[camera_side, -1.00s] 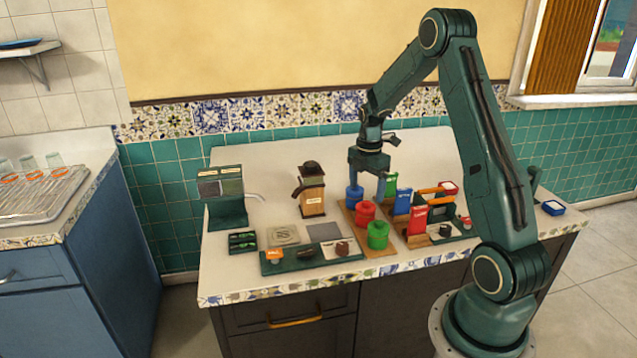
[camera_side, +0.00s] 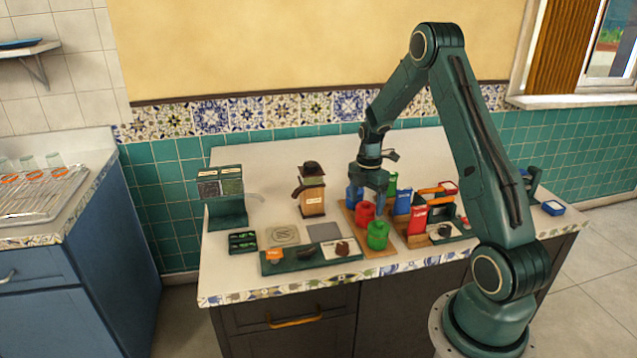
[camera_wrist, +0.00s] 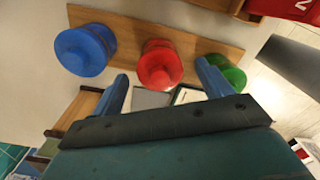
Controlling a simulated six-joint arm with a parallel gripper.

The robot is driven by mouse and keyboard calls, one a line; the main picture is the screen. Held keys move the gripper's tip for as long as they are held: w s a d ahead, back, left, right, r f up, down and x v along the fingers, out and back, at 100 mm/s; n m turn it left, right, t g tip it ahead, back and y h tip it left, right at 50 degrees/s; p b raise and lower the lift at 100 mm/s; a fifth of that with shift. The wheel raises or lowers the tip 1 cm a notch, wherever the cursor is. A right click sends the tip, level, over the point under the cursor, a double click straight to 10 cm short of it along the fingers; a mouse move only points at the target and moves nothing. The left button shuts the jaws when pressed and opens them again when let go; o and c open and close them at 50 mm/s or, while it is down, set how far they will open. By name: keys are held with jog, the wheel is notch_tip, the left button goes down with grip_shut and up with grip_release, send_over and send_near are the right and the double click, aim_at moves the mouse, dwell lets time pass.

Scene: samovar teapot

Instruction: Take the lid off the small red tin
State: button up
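The small red tin (camera_side: 364,212) stands on a wooden board (camera_wrist: 125,24) between the blue tin (camera_side: 354,196) and the green tin (camera_side: 377,236). In the wrist view the red tin (camera_wrist: 160,66) shows its round lid and knob. My gripper (camera_side: 371,196) is low over the row of tins, pointing down. In the wrist view its two blue fingers (camera_wrist: 162,74) are spread wide, one to each side of the red tin's line, with nothing between them gripped. The side view does not show clearly whether the fingertips reach lid height.
The blue (camera_wrist: 85,49) and green (camera_wrist: 227,72) tins stand close on both sides. Red, blue and green packets (camera_side: 403,202) stand right of the row. A small samovar-like urn (camera_side: 312,190) stands left. A dark tray (camera_side: 275,266) lies at the counter's front.

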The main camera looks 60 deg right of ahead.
aim_at(366, 202)
jog(key=c, duration=1)
jog(key=shift+r, duration=0.1)
notch_tip(366, 202, up, 20)
jog(key=shift+f, duration=0.1)
dwell(0.6)
